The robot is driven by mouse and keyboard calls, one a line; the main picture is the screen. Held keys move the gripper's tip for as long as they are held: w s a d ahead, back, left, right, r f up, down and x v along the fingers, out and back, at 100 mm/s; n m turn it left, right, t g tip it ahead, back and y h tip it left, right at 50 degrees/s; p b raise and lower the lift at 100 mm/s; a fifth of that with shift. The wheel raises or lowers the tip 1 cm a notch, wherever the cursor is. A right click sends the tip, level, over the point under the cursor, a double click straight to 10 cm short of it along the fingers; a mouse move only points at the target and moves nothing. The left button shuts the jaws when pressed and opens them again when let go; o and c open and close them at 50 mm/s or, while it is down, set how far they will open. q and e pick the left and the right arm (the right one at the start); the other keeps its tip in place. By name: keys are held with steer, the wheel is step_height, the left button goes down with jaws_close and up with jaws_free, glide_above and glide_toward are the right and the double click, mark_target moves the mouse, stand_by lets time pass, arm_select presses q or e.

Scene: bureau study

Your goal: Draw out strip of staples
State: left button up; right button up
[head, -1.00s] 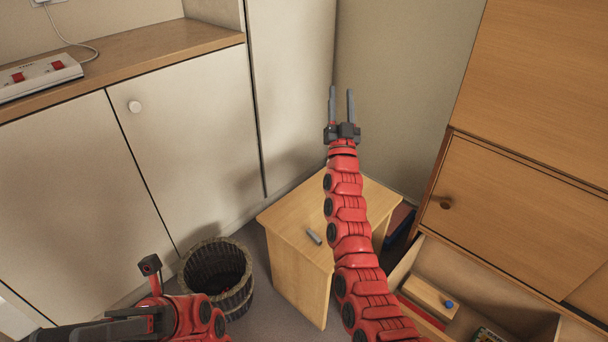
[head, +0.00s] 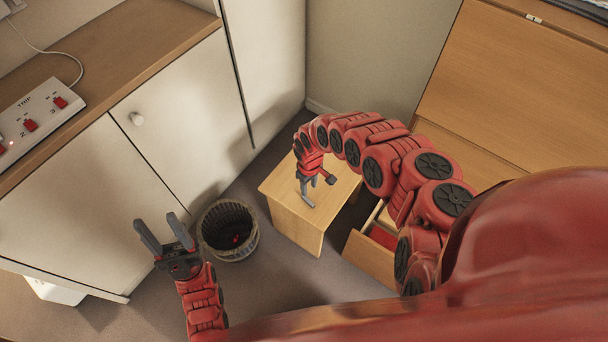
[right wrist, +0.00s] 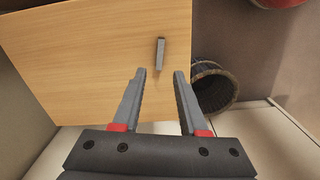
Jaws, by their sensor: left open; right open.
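The strip of staples (right wrist: 160,54) is a small grey bar lying on the wooden top of a small table (right wrist: 85,50), near the waste basket side. My right gripper (right wrist: 160,73) is open, its fingertips pointing toward the bar and apart from it in the right wrist view. In the head view the right gripper (head: 313,184) reaches down over the table (head: 335,200), and the bar is hard to separate from its fingers. My left gripper (head: 156,219) is open and empty, left of the basket.
A dark woven waste basket (head: 228,232) stands left of the table and shows in the right wrist view (right wrist: 214,90). An open drawer (head: 370,262) is at the table's right. A white power strip (head: 38,113) lies on the cabinet top (head: 110,45). Cabinet doors stand behind.

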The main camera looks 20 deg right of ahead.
step_height(320, 180, down, 9)
steer(key=b, duration=0.7)
steer(key=shift+w, duration=0.1)
jaws_close()
steer(key=shift+r, duration=0.1)
steer(key=shift+r+p, duration=2.5)
steer(key=shift+r, duration=0.4)
